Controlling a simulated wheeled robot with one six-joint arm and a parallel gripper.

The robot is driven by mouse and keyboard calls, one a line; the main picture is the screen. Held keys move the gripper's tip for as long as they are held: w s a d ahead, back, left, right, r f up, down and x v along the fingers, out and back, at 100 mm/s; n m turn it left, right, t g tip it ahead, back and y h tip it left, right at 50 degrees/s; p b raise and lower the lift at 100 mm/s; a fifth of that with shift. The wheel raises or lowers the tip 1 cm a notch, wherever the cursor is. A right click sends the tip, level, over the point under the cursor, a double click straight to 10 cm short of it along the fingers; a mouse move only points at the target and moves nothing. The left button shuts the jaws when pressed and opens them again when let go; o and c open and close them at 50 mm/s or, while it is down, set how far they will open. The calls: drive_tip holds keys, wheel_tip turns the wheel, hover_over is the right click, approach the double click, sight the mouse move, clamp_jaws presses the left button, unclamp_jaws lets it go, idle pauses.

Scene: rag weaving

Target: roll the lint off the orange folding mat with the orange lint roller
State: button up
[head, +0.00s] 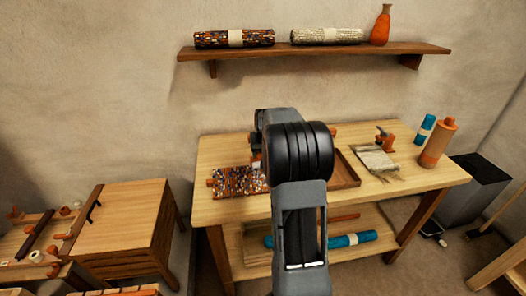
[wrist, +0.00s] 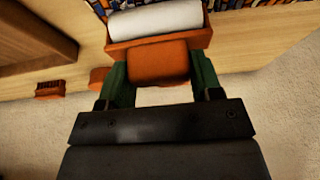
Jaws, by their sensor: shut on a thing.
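My gripper (wrist: 160,70) has its green fingers shut on the orange handle of the lint roller (wrist: 158,22), whose white roll points to the top of the wrist view. A mat with multicoloured strips and orange parts at its left edge (head: 238,181) lies on the table at the left in the head view; I take it for the folding mat. Its strips also show at the top edge of the wrist view (wrist: 250,6), just beyond the roll. I cannot tell whether the roll touches it or pick out lint. My arm hides the gripper and roller in the head view.
The wooden table (head: 400,189) also holds a tray (head: 347,168), a grey cloth (head: 376,160), an orange bottle (head: 437,143) and a blue roll (head: 425,129). A wall shelf (head: 320,51) hangs above. A wooden cabinet (head: 122,215) stands at the left.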

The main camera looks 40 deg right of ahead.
drive_tip(key=shift+s+a+b, duration=0.25)
drive_tip(key=shift+s+a, duration=0.05)
drive_tip(key=shift+s, duration=0.3)
drive_tip(key=shift+s+a+b, duration=0.25)
drive_tip(key=shift+s+a, duration=0.05)
drive_tip(key=shift+s, duration=0.3)
drive_tip(key=shift+s+a+b, duration=0.25)
drive_tip(key=shift+s+a, duration=0.05)
drive_tip(key=shift+s, duration=0.3)
drive_tip(key=shift+s+a+f+b, duration=0.1)
drive_tip(key=shift+s+a+b, duration=0.1)
drive_tip(key=shift+s, duration=0.25)
drive_tip(key=shift+s+a+b, duration=0.2)
drive_tip(key=shift+s, duration=0.25)
drive_tip(key=shift+s+a, duration=0.25)
drive_tip(key=shift+s, duration=0.2)
drive_tip(key=shift+s+a, duration=0.2)
drive_tip(key=shift+s, duration=0.25)
drive_tip(key=shift+s+a+b, duration=0.3)
drive_tip(key=shift+s+a, duration=0.05)
drive_tip(key=shift+s, duration=0.35)
drive_tip(key=shift+s+a+b, duration=0.3)
drive_tip(key=shift+s, duration=0.4)
drive_tip(key=shift+r, duration=0.2)
